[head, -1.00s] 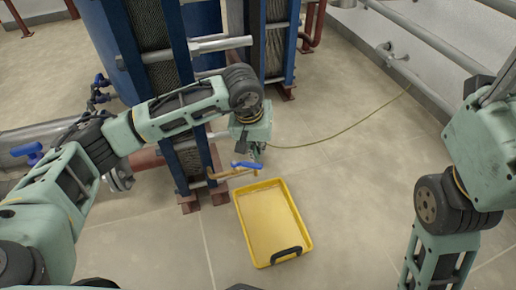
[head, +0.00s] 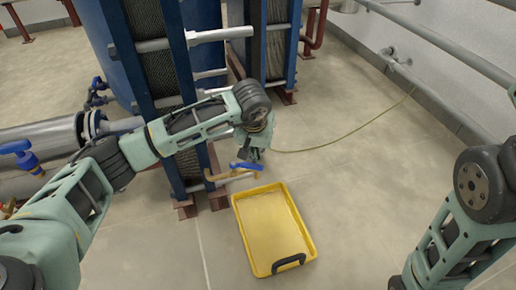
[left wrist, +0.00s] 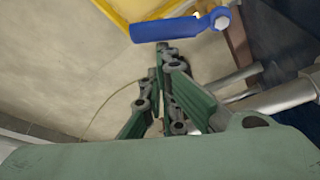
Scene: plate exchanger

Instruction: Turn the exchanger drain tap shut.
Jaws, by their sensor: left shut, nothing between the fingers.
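The drain tap has a blue lever (head: 246,166) above a brass body (head: 222,176), low at the front of the near plate exchanger (head: 160,70). In the head view the lever lies roughly along the brass body. In the left wrist view the blue lever (left wrist: 165,30) runs left from its round pivot. My left gripper (head: 253,155) points down just above and behind the lever, with its fingers shut and empty. In the left wrist view its fingertips (left wrist: 166,50) are close below the lever; I cannot tell whether they touch it. My right gripper is out of view.
A yellow tray (head: 239,227) with a black handle lies on the floor below the tap. A second exchanger (head: 268,45) stands behind. A thin yellow-green hose (head: 340,143) crosses the floor. A blue-handled valve (head: 20,150) is at far left. Floor right of the tray is clear.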

